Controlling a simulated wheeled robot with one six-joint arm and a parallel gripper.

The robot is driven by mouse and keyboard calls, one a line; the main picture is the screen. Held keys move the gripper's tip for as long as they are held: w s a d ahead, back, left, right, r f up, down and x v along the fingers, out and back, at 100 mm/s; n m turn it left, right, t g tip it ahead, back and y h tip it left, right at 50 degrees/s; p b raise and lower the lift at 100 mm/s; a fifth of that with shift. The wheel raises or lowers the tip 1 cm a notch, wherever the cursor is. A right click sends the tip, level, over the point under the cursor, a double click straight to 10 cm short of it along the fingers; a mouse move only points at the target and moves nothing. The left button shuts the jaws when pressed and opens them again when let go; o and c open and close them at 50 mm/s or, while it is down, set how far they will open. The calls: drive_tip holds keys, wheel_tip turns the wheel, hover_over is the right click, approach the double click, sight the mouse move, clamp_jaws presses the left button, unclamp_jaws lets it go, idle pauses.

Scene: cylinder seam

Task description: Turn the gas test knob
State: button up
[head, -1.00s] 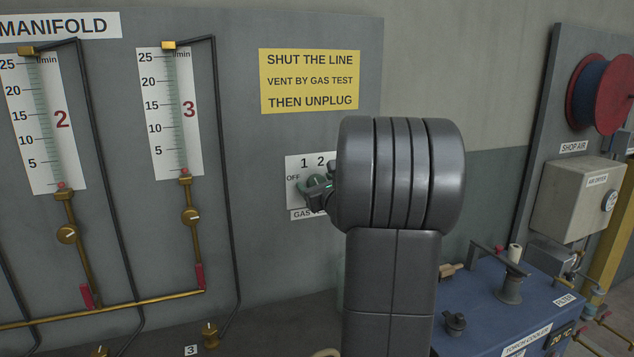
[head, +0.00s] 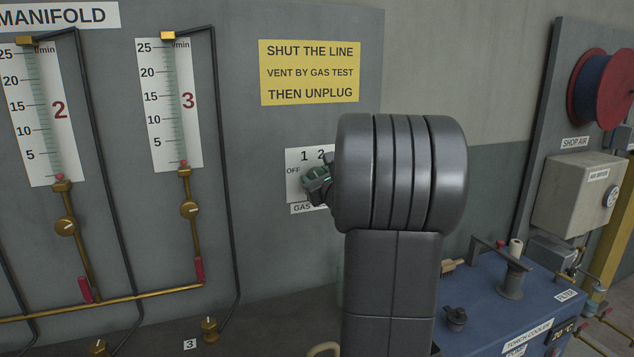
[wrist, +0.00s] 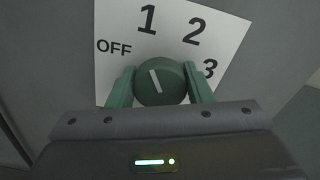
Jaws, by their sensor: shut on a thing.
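The gas test knob (wrist: 157,82) is a round green knob with a white pointer line, on a white plate (wrist: 112,72) marked OFF, 1, 2 and 3. In the wrist view its line tilts slightly left of upright, towards the 1. My gripper (wrist: 160,88) is shut on the knob, with one green finger on each side. In the head view my gripper (head: 318,186) is at the plate (head: 293,160), whose right part is hidden behind my arm. The knob itself is mostly covered there.
A yellow sign (head: 310,72) is above the plate. Flow gauges 2 (head: 40,115) and 3 (head: 170,105) with brass valves and pipes are to the left. A blue torch cooler (head: 520,310) stands at the lower right, below a grey air dryer box (head: 575,195).

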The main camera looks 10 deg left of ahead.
drive_tip(key=n+b, duration=0.2)
drive_tip(key=b, duration=0.1)
drive_tip(key=n+b, duration=0.2)
drive_tip(key=shift+s+f, duration=0.1)
drive_tip(key=shift+f, duration=0.15)
drive_tip(key=n+b, duration=0.4)
drive_tip(key=shift+a+r+n, duration=0.1)
drive_tip(key=shift+n, duration=0.2)
drive_tip(key=o, duration=1)
drive_tip(key=shift+s, duration=0.1)
drive_tip(key=b+v, duration=0.2)
drive_tip(key=v, duration=1.1)
drive_tip(key=shift+s+d, duration=0.25)
drive_tip(key=shift+d, duration=0.05)
